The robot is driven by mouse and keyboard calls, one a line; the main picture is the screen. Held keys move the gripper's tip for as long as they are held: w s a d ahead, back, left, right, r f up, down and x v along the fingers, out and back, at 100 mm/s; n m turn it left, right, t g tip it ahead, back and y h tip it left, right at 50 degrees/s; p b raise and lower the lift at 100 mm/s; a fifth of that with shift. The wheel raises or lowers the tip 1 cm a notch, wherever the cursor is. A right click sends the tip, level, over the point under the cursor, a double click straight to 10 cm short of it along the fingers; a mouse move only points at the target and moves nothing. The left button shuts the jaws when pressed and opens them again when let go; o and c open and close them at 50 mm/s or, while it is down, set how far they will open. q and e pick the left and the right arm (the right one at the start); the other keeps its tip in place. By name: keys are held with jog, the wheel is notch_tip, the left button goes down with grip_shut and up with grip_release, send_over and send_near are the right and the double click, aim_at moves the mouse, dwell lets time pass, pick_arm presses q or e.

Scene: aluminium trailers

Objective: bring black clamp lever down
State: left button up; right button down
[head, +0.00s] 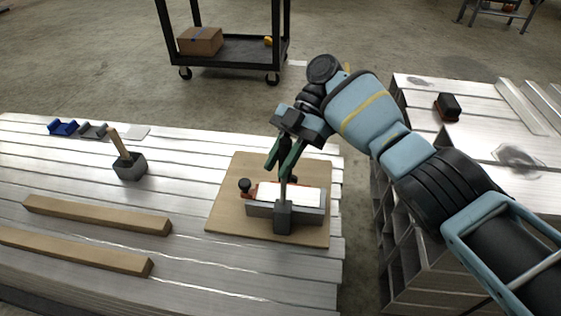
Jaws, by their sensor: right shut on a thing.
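A clamp fixture (262,210) with a grey base, a white piece on top and some orange-red parts sits on a wooden board (225,222). A black round knob (245,185) shows at its left end. A dark upright lever (283,192) rises at the middle of the fixture. My right gripper (284,176) points down from above and is shut on the upper part of this lever; the fingers hide its top. My left gripper is out of view.
The board lies on a slatted aluminium trailer bed (190,200). To the left are two wooden beams (97,215), a grey block with a wooden handle (129,165) and blue parts (62,127). A second trailer (470,130) stands right, a black cart (235,50) behind.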

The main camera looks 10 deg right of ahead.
aim_at(290, 145)
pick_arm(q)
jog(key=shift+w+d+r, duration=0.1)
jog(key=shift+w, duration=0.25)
pick_arm(e)
jog(key=c, duration=1.2)
grip_release()
jog(key=shift+r, duration=0.1)
jog(key=shift+b+v, duration=0.4)
jog(key=shift+v, duration=1)
jog(key=shift+w+d+b, duration=0.3)
jog(key=shift+b, duration=0.3)
pick_arm(q)
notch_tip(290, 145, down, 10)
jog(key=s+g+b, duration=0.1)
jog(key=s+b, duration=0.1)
jog(key=b, duration=0.5)
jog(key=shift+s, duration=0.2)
pick_arm(e)
jog(key=v, duration=0.4)
jog(key=shift+r, duration=0.2)
jog(key=shift+c, duration=0.4)
